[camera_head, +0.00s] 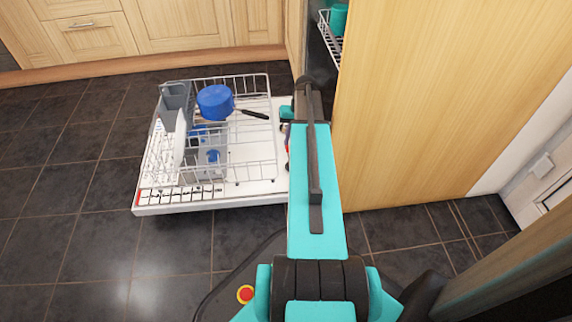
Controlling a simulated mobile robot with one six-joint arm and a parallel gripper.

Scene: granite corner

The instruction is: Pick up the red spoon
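I cannot make out a red spoon for certain. A small red sliver (287,145) shows at the left edge of my teal arm, over the right side of the pulled-out dishwasher rack (255,160). It is too small and too covered to tell what it is. My arm reaches forward from the bottom of the view to the right side of the rack. My gripper is not visible; the arm hides whatever lies beneath and behind it.
The dishwasher door (240,199) is open and low. The rack holds a blue pot (215,102) with a dark handle, white plates (181,138), a grey holder (176,98) and small blue items. A tall wooden panel (430,100) stands right. Dark tiled floor (80,260) is clear at left.

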